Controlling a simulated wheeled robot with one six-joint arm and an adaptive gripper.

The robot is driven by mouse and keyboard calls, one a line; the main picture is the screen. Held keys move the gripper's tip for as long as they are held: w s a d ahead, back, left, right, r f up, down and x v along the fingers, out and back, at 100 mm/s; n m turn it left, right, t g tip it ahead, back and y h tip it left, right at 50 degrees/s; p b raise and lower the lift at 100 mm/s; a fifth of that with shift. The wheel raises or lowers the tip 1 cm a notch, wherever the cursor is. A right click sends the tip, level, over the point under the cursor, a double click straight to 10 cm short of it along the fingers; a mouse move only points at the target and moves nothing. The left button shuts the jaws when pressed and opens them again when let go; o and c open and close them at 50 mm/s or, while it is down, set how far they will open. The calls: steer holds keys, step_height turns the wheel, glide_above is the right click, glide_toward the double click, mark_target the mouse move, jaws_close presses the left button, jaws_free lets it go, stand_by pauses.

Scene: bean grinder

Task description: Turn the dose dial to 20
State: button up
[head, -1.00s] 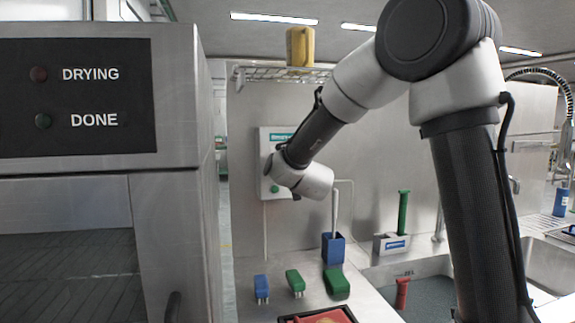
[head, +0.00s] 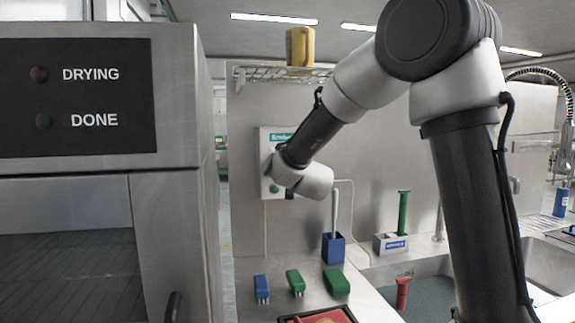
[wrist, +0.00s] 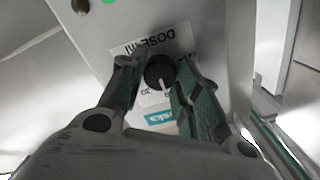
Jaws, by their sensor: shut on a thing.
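The dose dial (wrist: 158,70) is a round black knob with a white pointer line, on a white label (wrist: 152,41) printed with upside-down DOSE lettering. In the wrist view the pointer points down and slightly right. The small scale figures are partly covered and I cannot read them surely. My gripper (wrist: 161,76) has one dark green finger on each side of the dial and is shut on it. In the head view the pale dispenser box (head: 267,150) hangs on the wall. My wrist covers part of its front and hides the dial and fingers.
A green button (head: 274,189) is on the box. Below are a blue holder (head: 333,249) with a white-handled tool, blue (head: 261,287) and green brushes (head: 295,282), and a green block (head: 336,283). The drying cabinet (head: 185,130) stands at left, the sink (head: 550,262) at right.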

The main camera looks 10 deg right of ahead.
steer(key=o, duration=1)
steer(key=s, duration=1.2)
